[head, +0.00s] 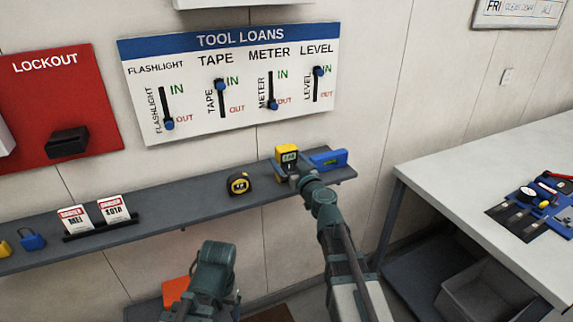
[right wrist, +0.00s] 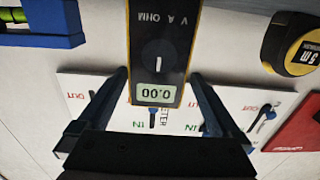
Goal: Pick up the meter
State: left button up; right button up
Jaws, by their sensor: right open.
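The yellow meter (head: 287,153) stands on the grey wall shelf, left of the blue level. In the right wrist view the meter (right wrist: 160,50) appears upside down, with a dark face, a dial and a display reading 0.00. My right gripper (head: 295,172) is at the front of the meter in the head view. In the right wrist view its open fingers (right wrist: 160,78) lie on either side of the meter, with gaps showing beside it. Part of my left arm shows low in the head view, but its gripper does not show.
The grey shelf (head: 208,203) also bears a tape measure (head: 238,184), a blue level (head: 328,160) and tags. The tool loans board (head: 236,112) above has the meter slider (head: 272,103) at OUT. A white worktable (head: 465,175) stands at the right.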

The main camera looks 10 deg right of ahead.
jog(key=shift+w+a+r, duration=0.1)
jog(key=shift+w+a, duration=0.1)
jog(key=shift+w, duration=1.1)
jog(key=shift+w+a+r, duration=0.1)
jog(key=shift+w+a, duration=0.05)
jog(key=shift+w, duration=1.15)
jog(key=shift+c, duration=0.3)
jog(key=c, duration=1.5)
